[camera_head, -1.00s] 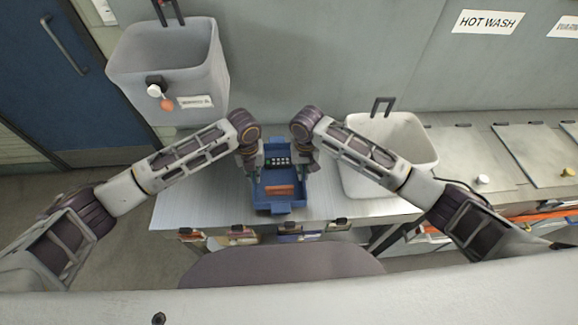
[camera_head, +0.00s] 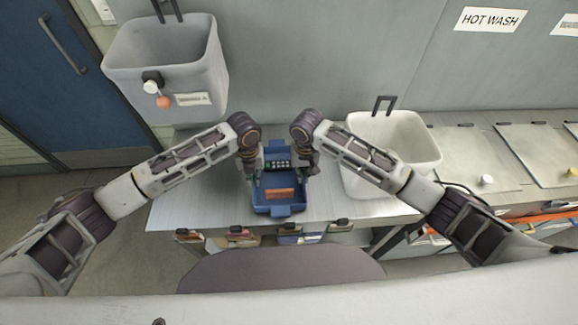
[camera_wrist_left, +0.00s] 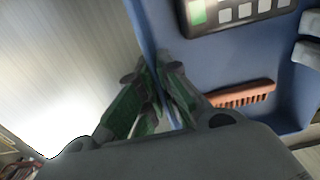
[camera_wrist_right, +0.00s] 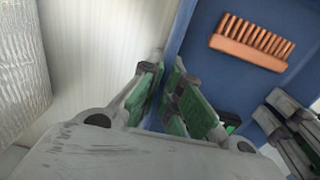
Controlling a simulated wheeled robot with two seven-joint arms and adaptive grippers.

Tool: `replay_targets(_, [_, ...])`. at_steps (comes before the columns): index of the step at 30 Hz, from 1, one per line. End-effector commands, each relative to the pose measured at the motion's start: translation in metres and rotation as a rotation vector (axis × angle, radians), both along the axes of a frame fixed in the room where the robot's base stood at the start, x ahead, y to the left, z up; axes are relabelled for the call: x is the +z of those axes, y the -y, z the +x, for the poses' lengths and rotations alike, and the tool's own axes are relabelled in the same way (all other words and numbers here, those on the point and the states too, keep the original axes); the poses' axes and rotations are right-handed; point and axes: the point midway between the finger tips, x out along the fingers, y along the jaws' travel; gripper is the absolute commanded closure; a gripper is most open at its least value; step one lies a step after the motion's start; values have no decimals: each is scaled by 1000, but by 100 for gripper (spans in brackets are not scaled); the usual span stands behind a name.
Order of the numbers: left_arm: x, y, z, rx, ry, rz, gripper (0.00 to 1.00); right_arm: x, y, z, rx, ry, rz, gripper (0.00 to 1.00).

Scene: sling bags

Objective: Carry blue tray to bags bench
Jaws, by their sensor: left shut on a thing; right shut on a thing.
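The blue tray (camera_head: 276,208) is between my two grippers in the head view, over the metal bench (camera_head: 195,208). It holds an orange-brown brush (camera_head: 281,194) and a dark device with light and green keys (camera_head: 277,163). My left gripper (camera_head: 252,172) is shut on the tray's left wall, which shows in the left wrist view (camera_wrist_left: 222,68). My right gripper (camera_head: 306,168) is shut on its right wall, which shows in the right wrist view (camera_wrist_right: 215,75). I cannot tell whether the tray's underside touches the bench.
A white bin (camera_head: 394,150) stands on the bench right of the tray. A grey bin (camera_head: 165,62) with white and orange knobs hangs at upper left. Several small bags (camera_head: 238,236) hang along the bench's front edge. The bench left of the tray is clear.

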Motion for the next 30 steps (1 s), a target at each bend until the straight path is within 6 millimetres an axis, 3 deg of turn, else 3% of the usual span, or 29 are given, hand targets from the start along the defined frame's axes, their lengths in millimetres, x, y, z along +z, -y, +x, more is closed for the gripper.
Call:
replay_targets(20, [-15,0,0,0,-1,1,100,-16,0,0,-1,-1,-1,100])
replay_targets(21, [-15,0,-1,0,-2,1,91,-16,1,-1,-1,-2,-2,91])
replay_targets(25, [-14,0,-1,0,-2,1,74,-17,1,-2,-1,-5,-3,74])
replay_targets(30, [-14,0,0,0,-1,0,73,-18,1,-3,0,-8,-4,73])
